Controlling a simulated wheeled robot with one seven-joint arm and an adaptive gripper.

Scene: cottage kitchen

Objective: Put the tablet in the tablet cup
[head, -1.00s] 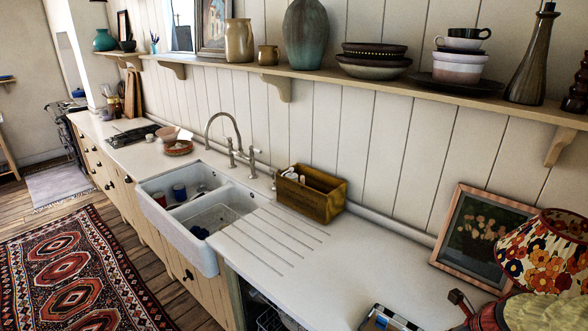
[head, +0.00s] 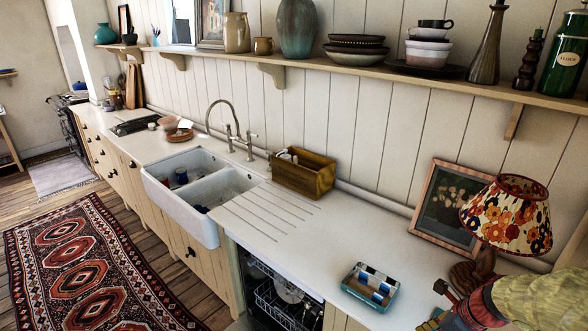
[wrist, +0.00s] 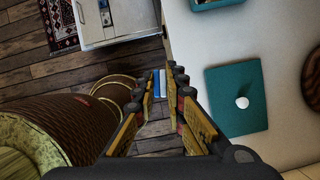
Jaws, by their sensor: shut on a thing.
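In the wrist view my gripper (wrist: 161,97) has its fingers close together on the blue and white tablet (wrist: 161,80), held at the fingertips above the wooden floor. The tablet is small and partly hidden by the fingers. Beyond the fingertips, at top left, a pale panel (wrist: 120,30) looks like the lowered dishwasher door. A small grey and dark fitting (wrist: 104,13) on it may be the tablet cup; whether it is open is too small to tell. In the head view I cannot make out the gripper's fingertips or the tablet cup.
The dishwasher rack (head: 285,302) shows below the counter. A teal-edged tray (head: 370,286) with blue and white pieces lies on the counter (head: 300,238). A floral lamp (head: 507,215) stands at right. A flat teal thing (wrist: 236,90) and a rounded brown shape (wrist: 85,125) flank my gripper.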

